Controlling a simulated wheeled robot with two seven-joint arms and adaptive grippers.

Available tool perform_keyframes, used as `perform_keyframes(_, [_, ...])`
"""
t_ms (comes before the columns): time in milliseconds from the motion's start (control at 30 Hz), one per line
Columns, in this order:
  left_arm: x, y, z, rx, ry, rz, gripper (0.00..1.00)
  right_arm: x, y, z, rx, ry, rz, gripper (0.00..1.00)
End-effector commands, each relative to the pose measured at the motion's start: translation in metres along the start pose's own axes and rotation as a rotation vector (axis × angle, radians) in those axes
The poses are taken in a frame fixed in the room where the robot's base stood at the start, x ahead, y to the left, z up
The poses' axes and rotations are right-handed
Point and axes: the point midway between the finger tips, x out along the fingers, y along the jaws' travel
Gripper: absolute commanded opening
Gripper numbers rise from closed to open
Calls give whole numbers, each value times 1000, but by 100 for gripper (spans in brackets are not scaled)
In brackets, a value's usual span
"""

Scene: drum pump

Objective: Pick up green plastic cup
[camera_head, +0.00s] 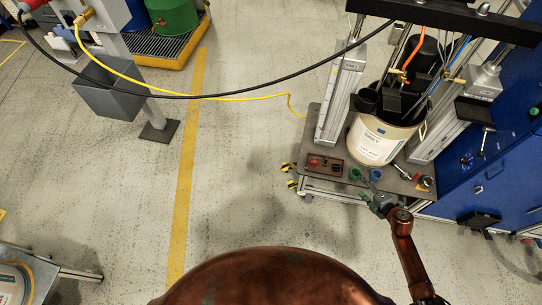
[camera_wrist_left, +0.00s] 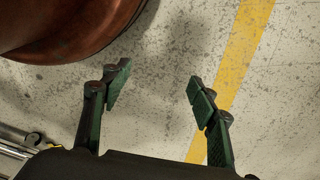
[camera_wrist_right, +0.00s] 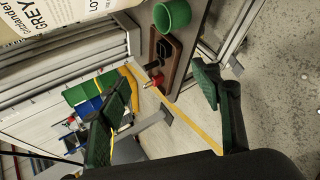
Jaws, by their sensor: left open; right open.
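A white pail (camera_head: 374,142) labelled GREY stands behind the cup under the pump frame. A wrench (camera_head: 402,172) lies to the right. Blue cabinets (camera_head: 500,185) stand at right. The floor at left centre is free.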

Motion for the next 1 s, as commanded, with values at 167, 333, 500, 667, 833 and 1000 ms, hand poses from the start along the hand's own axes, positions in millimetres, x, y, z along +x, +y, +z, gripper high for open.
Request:
perform_keyframes(167, [3,6,-10,-15,-32,14,54,45,18,-8,-528,154,-56,58])
perform_keyframes(333, [-16,8,-15,-26,-62,24,54,67,11,7,-969,232,-194,58])
perform_keyframes(500, [-36,9,-16,-34,-83,30,54,75,4,38,-1256,244,-338,58])
perform_keyframes(667, [-48,10,-17,-37,-90,32,54,74,7,57,-1372,234,-411,58])
perform_keyframes(833, [-53,10,-18,-37,-87,32,54,73,10,60,-1391,230,-423,58])
perform_keyframes(1000, [-67,13,-21,-38,-82,38,54,85,3,60,-1387,231,-421,58])
